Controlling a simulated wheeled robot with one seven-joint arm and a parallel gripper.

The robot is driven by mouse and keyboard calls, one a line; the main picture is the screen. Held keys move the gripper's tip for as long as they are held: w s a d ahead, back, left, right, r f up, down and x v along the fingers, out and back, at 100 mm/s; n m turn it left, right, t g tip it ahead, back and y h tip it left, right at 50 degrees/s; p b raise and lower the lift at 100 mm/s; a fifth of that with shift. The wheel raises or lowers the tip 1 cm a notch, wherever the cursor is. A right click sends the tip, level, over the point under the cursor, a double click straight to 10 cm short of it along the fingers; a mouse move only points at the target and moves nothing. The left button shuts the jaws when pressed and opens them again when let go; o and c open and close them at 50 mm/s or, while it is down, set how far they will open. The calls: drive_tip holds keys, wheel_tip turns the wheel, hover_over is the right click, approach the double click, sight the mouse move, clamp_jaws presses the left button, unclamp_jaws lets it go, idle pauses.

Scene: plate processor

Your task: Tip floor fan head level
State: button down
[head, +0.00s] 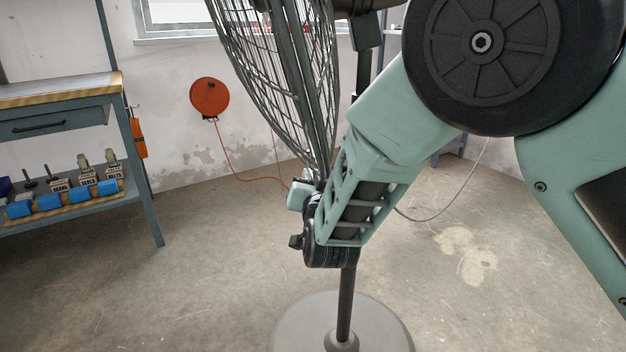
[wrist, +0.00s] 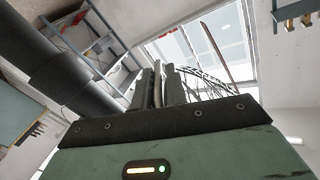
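The floor fan's head, a grey wire cage (head: 275,85), fills the upper middle of the head view and runs off its top. The cage is tilted: its lower edge lies further right than its upper part. The fan's dark pole (head: 346,305) stands upright on a round grey base (head: 290,325). My mint-green arm reaches down in front of the fan and hides part of the pole. My gripper (head: 312,178) is at the cage's lower edge, mostly hidden by my wrist. In the wrist view, its dark fingers (wrist: 160,85) point up close together beside the cage wires (wrist: 212,85); whether they grip the rim is unclear.
A workbench (head: 60,95) with a lower shelf of blue-and-black items stands at left. An orange reel (head: 209,97) hangs on the wall, its cord trailing toward the fan. A window (head: 180,15) is behind. The floor (head: 200,270) around the base is clear.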

drive_tip(key=s+a+r+m, duration=0.1)
drive_tip(key=a+r+m, duration=0.2)
drive_tip(key=a, duration=0.4)
drive_tip(key=shift+r+p, duration=0.45)
drive_tip(key=shift+s, duration=0.1)
drive_tip(key=c, duration=1.5)
unclamp_jaws()
drive_tip(key=shift+s, duration=0.1)
drive_tip(key=s+d+p, duration=0.2)
drive_tip(key=s+p, duration=0.1)
drive_tip(key=s, duration=1.4)
drive_tip(key=shift+d, duration=0.4)
